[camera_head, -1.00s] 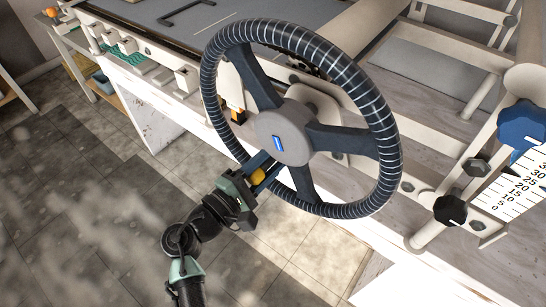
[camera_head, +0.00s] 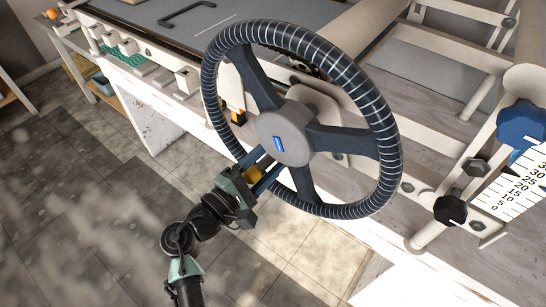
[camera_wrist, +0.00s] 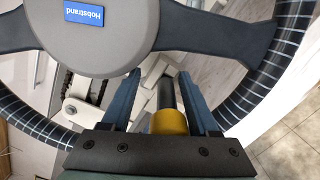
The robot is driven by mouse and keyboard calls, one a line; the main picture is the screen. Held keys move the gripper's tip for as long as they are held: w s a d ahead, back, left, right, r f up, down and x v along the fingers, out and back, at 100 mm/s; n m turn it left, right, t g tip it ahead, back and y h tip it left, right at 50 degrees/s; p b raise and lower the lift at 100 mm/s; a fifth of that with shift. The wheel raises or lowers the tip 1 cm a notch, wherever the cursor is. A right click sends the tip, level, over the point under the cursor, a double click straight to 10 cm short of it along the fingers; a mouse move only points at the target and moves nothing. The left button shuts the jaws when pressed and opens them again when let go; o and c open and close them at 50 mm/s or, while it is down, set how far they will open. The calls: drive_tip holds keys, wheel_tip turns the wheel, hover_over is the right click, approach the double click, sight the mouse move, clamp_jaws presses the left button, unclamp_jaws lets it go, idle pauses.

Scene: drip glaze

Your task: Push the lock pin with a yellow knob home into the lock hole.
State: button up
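The yellow knob (camera_wrist: 169,123) is in the wrist view, with a dark pin shaft (camera_wrist: 165,93) running forward from it toward the white frame. My gripper (camera_wrist: 163,85) is open, with one dark blue finger on each side of the knob. The knob sits close to the right finger, with a clear gap to the left finger. In the head view the yellow knob (camera_head: 254,174) shows between the fingers of my gripper (camera_head: 262,168), below the wheel hub. The lock hole cannot be made out, and I cannot tell how deep the pin sits.
The large steering wheel (camera_head: 384,115) stands just in front of my gripper, its hub (camera_wrist: 95,25) and spokes close to the fingers. The white bench frame (camera_head: 185,105) lies behind it. The floor (camera_head: 80,200) to the left is clear.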

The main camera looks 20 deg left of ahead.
sight(252, 181)
drive_tip(key=shift+s+d+f, duration=0.1)
drive_tip(key=shift+d+f, duration=0.25)
drive_tip(key=shift+f, duration=0.15)
drive_tip(key=shift+p+v, duration=0.4)
drive_tip(key=shift+v, duration=2.35)
drive_tip(key=shift+a+r, duration=0.15)
drive_tip(key=shift+a, duration=0.1)
drive_tip(key=shift+s, duration=0.1)
drive_tip(key=b+v, duration=0.3)
drive_tip(key=v, duration=1)
